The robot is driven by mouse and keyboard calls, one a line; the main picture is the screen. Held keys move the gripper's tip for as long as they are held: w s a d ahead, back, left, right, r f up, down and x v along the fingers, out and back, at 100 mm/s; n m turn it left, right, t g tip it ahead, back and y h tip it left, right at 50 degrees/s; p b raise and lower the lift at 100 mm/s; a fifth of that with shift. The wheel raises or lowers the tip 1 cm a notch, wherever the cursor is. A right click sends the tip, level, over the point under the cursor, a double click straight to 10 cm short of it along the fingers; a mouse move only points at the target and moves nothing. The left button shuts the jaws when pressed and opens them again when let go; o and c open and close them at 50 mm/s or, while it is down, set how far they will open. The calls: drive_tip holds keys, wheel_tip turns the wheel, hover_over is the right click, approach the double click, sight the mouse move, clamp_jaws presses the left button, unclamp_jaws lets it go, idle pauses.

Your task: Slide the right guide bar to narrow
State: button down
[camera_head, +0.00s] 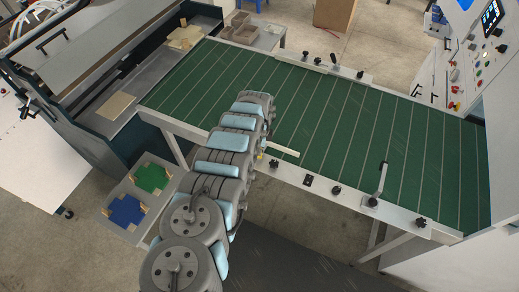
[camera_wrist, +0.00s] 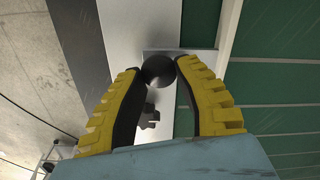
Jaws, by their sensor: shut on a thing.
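My gripper (camera_wrist: 160,66) has its yellow-padded fingers shut on a round black knob (camera_wrist: 157,72) in the wrist view. The knob stands at a grey metal bracket (camera_wrist: 205,62) on the rail along the belt's edge. A pale guide bar (camera_wrist: 229,28) runs over the green belt just right of the bracket. In the head view a pale length of this guide bar (camera_head: 284,151) sticks out to the right from behind my arm, over the near edge of the belt. There my arm hides most of my gripper and the knob.
The green belt (camera_head: 330,115) is empty. Another guide bar (camera_head: 302,60) lies at the far edge. A control panel (camera_head: 487,45) stands at right, blue and green blocks (camera_head: 126,210) at lower left.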

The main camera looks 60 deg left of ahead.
drive_tip(key=shift+f, duration=0.2)
drive_tip(key=b, duration=0.1)
drive_tip(key=w+b, duration=0.1)
drive_tip(key=b, duration=0.1)
drive_tip(key=shift+a+f, duration=0.25)
drive_tip(key=shift+a, duration=0.15)
drive_tip(key=w+a+b, duration=0.1)
drive_tip(key=b, duration=0.3)
drive_tip(key=shift+w+r, duration=0.1)
drive_tip(key=shift+w, duration=0.1)
drive_tip(key=shift+r, duration=0.2)
drive_tip(key=c, duration=0.7)
unclamp_jaws()
drive_tip(key=shift+w+a, duration=0.15)
drive_tip(key=shift+r, duration=0.25)
